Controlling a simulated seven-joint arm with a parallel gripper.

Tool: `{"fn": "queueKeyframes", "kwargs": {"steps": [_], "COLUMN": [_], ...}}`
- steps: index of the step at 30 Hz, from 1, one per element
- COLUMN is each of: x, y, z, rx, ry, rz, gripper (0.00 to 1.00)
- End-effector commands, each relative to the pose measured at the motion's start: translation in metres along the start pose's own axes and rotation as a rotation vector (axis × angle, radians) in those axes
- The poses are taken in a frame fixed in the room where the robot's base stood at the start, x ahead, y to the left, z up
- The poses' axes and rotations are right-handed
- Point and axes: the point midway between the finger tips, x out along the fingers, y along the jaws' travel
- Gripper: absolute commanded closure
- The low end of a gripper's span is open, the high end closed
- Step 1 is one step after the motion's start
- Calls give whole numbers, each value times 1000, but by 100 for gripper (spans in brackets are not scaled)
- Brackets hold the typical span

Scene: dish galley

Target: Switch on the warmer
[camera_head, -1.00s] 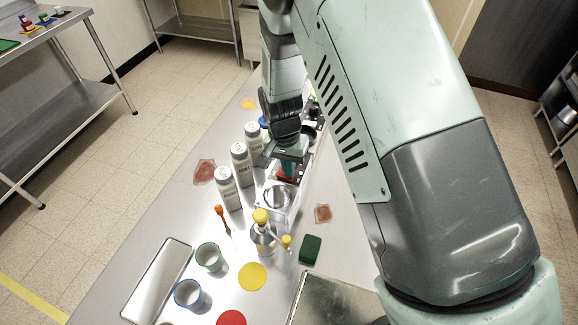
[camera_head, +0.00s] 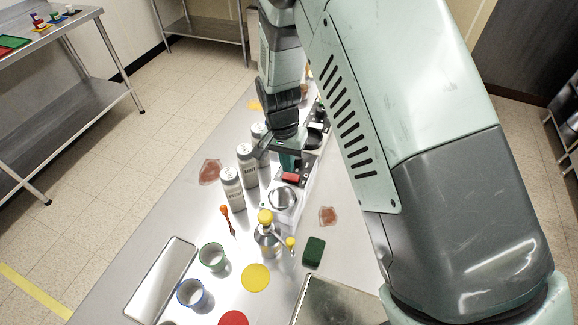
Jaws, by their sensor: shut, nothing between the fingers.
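The warmer (camera_head: 284,201) is a white unit with a round plate on top, standing in the middle of the steel counter. A red switch (camera_head: 292,177) shows at its far end, just below and in front of my gripper in the picture. My gripper (camera_head: 289,163) is shut and empty, pointing down over the far end of the warmer. Its fingertips are close to the red switch; I cannot tell whether they touch it. The switch's position is too small to read, and no lit lamp is visible.
Several white labelled bottles (camera_head: 247,163) stand close left of the gripper. A yellow-topped pump bottle (camera_head: 267,237), a green sponge (camera_head: 314,251), a green-rimmed cup (camera_head: 213,256) and a blue-rimmed cup (camera_head: 191,294) stand nearer. A steel tray (camera_head: 160,280) lies at left.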

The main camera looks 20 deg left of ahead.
Motion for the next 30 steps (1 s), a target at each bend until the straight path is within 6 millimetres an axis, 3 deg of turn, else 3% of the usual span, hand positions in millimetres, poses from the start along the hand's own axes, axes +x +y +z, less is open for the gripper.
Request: {"fn": "queueKeyframes", "kwargs": {"steps": [9,15,21,30], "x": [-75,-106,-118,-118], "y": [-4,-6,-6,-6], "z": [0,0,0,0], "rx": [0,0,0,0], "ry": [4,2,0,0], "rz": [-4,-2,0,0], "gripper": [100,100,100,100]}}
